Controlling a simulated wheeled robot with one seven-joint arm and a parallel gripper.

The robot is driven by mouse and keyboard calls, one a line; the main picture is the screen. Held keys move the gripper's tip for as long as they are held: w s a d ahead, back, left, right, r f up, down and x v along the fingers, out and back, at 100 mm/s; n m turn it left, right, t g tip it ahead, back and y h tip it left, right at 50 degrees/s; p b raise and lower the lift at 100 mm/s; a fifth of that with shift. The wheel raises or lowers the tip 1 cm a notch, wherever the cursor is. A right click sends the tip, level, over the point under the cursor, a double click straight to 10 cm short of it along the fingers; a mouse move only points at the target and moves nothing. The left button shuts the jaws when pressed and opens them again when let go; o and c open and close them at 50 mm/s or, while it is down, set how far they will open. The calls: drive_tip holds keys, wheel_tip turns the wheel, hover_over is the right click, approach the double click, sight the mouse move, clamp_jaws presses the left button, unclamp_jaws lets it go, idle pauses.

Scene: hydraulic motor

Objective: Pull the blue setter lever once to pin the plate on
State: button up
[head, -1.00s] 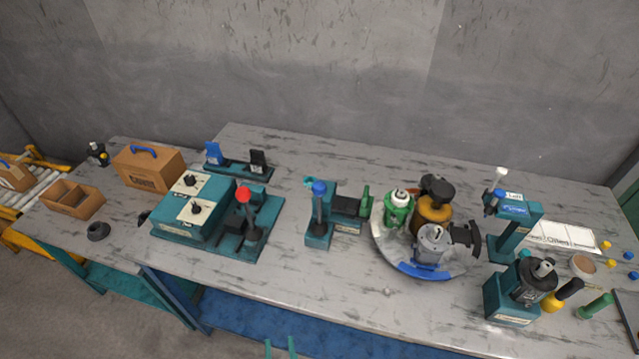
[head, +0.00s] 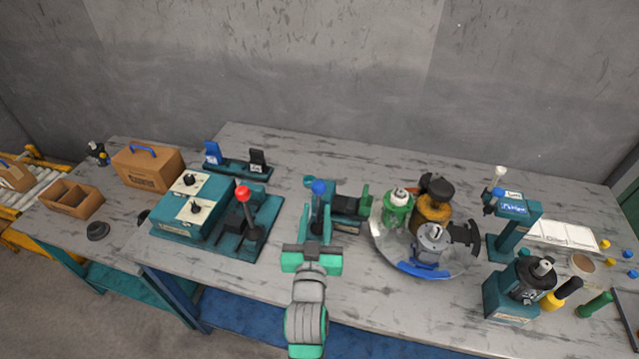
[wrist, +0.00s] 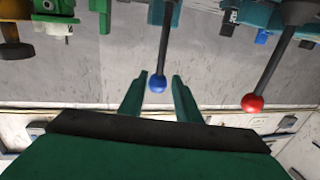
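The blue setter lever (head: 319,187) has a blue ball on a dark rod and stands about upright on a teal base left of the turntable. In the wrist view its ball (wrist: 157,84) hangs between my fingertips, with gaps visible on both sides. My gripper (head: 312,222) is open in front of the lever; it also shows in the wrist view (wrist: 158,88). The gripper covers part of the lever's base and rod in the head view. I cannot make out the plate for certain.
A red-knobbed lever (head: 242,193) stands on a teal unit to the left, and its ball (wrist: 252,102) is near in the wrist view. A round turntable (head: 385,245) with several motor parts is to the right. A teal press (head: 510,225) stands further right.

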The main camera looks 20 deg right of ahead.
sight(320, 184)
drive_tip(key=x, duration=1)
drive_tip(key=shift+w+d, duration=0.15)
drive_tip(key=shift+w, duration=0.15)
